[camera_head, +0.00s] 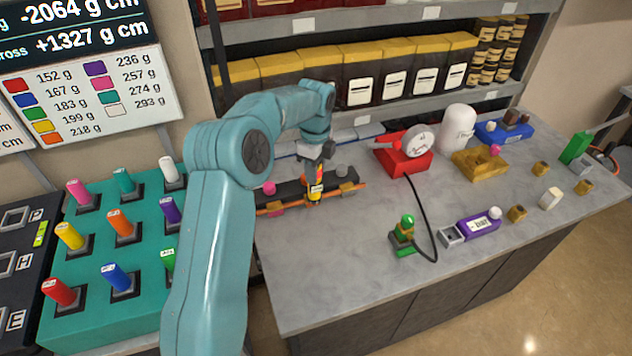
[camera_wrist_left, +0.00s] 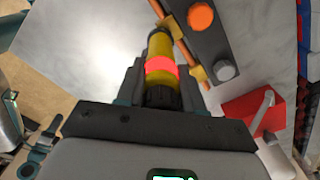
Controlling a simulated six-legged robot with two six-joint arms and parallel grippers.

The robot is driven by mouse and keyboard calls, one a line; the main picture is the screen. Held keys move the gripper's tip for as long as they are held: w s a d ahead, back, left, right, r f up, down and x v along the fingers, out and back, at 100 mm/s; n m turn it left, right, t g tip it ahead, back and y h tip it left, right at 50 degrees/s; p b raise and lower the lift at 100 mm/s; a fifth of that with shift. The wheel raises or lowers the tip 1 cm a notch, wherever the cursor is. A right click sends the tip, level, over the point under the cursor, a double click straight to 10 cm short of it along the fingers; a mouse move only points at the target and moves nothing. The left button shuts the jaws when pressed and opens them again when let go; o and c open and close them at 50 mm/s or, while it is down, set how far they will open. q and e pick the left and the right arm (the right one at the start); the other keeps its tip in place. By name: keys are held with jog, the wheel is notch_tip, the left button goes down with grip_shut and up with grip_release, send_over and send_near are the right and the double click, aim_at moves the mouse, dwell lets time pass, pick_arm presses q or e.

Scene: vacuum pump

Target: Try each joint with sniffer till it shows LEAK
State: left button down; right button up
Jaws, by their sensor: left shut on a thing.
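My left gripper (camera_head: 317,166) is shut on the sniffer (camera_head: 315,190), a yellow and black stick held tip down. In the left wrist view the sniffer (camera_wrist_left: 161,48) has a glowing red band; I cannot read any word on it. Its tip is close to the copper pipe along the front of a black block (camera_head: 308,186), between two brass joints, left (camera_head: 276,209) and right (camera_head: 348,188). I cannot tell whether it touches. A pink knob (camera_head: 269,188) and a grey knob (camera_head: 342,171) top the block. My right gripper is not in view.
A purple part (camera_head: 478,226), white canister (camera_head: 457,128) and brass fittings are further right. The front left worktop (camera_head: 320,270) is clear.

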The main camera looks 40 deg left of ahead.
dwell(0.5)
pick_arm(q)
notch_tip(320, 180, up, 7)
jog(key=p, duration=0.3)
jog(key=shift+s+r, duration=0.1)
jog(key=shift+r, duration=0.05)
